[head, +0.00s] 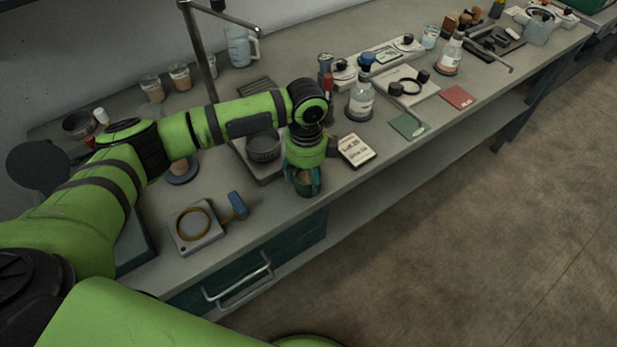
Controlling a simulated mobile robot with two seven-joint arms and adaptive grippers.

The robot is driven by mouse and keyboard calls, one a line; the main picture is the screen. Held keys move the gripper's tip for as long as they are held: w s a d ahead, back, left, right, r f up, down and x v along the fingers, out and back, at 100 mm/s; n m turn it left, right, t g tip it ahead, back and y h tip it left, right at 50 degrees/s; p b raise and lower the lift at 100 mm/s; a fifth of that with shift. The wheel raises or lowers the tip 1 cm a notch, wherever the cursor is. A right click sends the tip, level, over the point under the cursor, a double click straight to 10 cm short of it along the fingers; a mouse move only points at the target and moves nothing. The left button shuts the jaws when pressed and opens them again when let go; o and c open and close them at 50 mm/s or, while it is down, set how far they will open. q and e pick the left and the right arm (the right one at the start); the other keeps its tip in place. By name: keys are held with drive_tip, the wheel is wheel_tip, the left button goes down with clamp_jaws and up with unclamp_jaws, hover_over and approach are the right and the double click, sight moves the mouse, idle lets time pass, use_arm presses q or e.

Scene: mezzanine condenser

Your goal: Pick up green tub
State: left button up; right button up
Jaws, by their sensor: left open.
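The green tub (308,189) stands near the front edge of the bench, a small dark green round container with something brown inside. My left arm reaches in from the left, and my left gripper (303,174) points down right over the tub. The gripper is open, with its fingers at the tub's upper part. The gripper and wrist hide much of the tub, and I cannot tell whether the fingers touch it. My right gripper is not in the picture.
Close by are a labelled white card box (356,150), a dark round dish (263,147) and a grey block with a brass ring (196,226). A glass bottle (360,103) stands farther back. Below the front edge is a drawer handle (238,283).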

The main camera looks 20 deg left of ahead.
use_arm(q)
drive_tip(key=shift+s, duration=0.15)
drive_tip(key=c, duration=0.9)
drive_tip(key=shift+r, duration=0.2)
